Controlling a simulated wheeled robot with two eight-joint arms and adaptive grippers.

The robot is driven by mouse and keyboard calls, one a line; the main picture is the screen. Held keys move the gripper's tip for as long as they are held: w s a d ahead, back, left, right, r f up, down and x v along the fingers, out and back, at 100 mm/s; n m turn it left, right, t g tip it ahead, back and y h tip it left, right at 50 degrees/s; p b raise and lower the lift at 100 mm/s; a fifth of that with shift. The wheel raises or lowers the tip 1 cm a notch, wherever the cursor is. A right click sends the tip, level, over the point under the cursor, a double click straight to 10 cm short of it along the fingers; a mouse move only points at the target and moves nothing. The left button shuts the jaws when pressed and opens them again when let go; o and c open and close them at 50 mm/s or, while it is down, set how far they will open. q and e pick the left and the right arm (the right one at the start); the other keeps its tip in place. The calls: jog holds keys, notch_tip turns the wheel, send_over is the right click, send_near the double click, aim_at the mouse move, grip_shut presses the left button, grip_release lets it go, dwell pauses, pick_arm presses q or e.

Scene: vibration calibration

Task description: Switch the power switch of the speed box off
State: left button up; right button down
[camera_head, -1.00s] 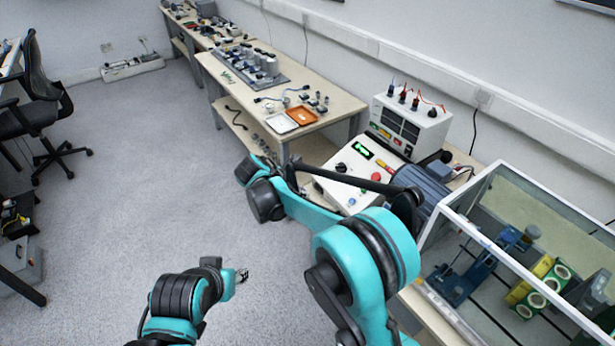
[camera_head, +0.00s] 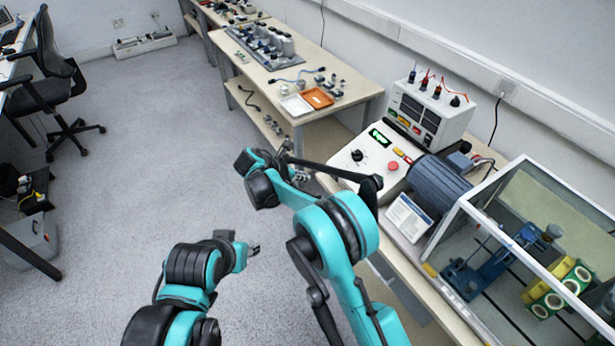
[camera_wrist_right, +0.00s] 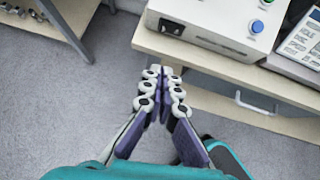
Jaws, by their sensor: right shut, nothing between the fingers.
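The speed box (camera_head: 348,158) is a white unit with a green display, a black knob and a red button, on the right bench in the head view. In the right wrist view the box (camera_wrist_right: 215,32) shows a blue and a green button, and its black power switch (camera_wrist_right: 171,27) is on the side face at left. My right gripper (camera_wrist_right: 164,74) is shut and empty, short of the bench edge and below the switch in that picture, apart from it. The rocker's position is too small to tell. My left gripper (camera_head: 255,249) is over the floor, its fingers too small to read.
A grey motor (camera_head: 438,185) and a clear-walled case (camera_head: 480,212) stand right of the box. A white unit with plugged leads (camera_head: 425,112) stands behind. A bench with trays (camera_head: 318,98) is further back.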

aim_at(333, 176)
jog(key=b+x, duration=0.1)
jog(key=x, duration=0.2)
jog(key=d+r+b+x, duration=0.1)
jog(key=x, duration=0.3)
jog(key=w+r+b+x, duration=0.1)
jog(key=x, duration=0.2)
jog(key=shift+w+d+f, duration=0.25)
jog(key=shift+d+f, duration=0.05)
jog(key=shift+d, duration=0.05)
